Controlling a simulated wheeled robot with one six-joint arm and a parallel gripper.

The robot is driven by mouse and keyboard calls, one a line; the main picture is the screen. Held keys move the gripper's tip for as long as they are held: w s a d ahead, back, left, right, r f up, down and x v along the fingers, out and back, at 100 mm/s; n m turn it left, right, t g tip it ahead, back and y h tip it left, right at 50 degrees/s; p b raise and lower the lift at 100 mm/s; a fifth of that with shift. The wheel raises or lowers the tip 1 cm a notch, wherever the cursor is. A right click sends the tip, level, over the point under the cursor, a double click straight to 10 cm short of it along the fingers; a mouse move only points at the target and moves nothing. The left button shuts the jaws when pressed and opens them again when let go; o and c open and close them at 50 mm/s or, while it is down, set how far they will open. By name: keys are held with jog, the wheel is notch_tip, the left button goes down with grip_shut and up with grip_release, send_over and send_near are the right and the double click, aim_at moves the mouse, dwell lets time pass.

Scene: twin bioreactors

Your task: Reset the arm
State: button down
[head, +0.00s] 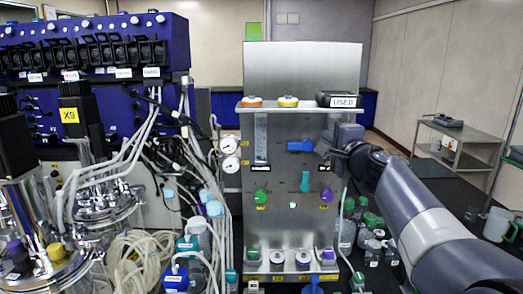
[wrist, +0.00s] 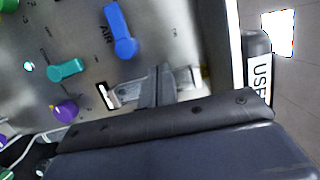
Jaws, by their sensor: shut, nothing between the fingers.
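My arm reaches in from the right in the head view. My gripper (head: 324,151) is in front of the upper right part of the steel panel (head: 285,215), close to a blue valve handle (head: 300,146). In the wrist view my gripper (wrist: 160,72) is shut with nothing in it. The blue handle (wrist: 121,30) shows above it there, apart from the fingers. A teal handle (wrist: 68,69) and a purple knob (wrist: 65,111) lie to the left. A clear fitting on the panel is partly hidden behind the fingers.
A shelf atop the panel holds orange and yellow round items and a black box labelled USED (head: 343,101). Bioreactor vessels (head: 40,240) and tubing stand left. A side table (head: 460,145) stands right.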

jog(key=shift+b+v, duration=0.45)
jog(key=shift+v, duration=2.2)
jog(key=shift+s+a, duration=0.1)
jog(key=shift+a, duration=0.15)
